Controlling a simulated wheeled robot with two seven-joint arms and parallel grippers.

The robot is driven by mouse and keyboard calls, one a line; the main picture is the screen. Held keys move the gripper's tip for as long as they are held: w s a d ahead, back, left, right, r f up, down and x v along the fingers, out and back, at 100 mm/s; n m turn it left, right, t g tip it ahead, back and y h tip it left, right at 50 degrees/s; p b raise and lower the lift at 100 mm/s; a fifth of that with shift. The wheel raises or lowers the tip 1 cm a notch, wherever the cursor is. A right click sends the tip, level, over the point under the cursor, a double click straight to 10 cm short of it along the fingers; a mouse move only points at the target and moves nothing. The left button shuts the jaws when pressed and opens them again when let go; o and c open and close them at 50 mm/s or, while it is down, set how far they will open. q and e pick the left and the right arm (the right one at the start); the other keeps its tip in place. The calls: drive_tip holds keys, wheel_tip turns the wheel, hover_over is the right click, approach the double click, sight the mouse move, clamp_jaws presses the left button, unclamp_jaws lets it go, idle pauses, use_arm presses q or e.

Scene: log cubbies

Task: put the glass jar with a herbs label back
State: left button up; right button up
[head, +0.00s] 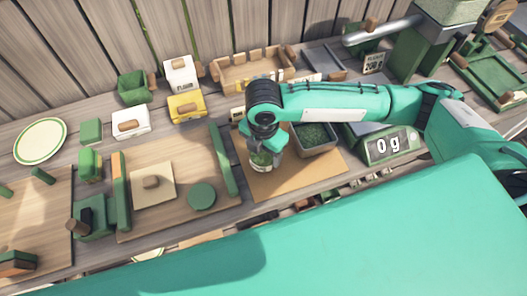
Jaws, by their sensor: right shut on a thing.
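A small glass jar (259,162) with green contents is in the grip of my right gripper (263,147). The gripper points down and is shut on the jar, covering its upper part. The jar is over a tan board or mat (291,177), beside a grey tray of green herbs (314,136). I cannot tell whether the jar touches the mat, and its label is not readable. My left gripper is not in view.
A green scale (378,147) reading "0 g" stands right of the herb tray. A wooden rack (250,71) is behind my right arm. A wooden board (180,215) with a green disc lies left. A white plate (40,141) is far left.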

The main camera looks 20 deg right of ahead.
drive_tip(key=shift+f, duration=0.7)
drive_tip(key=shift+f, duration=0.1)
drive_tip(key=o, duration=1.1)
wheel_tip(320, 180, up, 12)
drive_tip(key=shift+r+b, duration=0.15)
drive_tip(key=shift+b, duration=0.65)
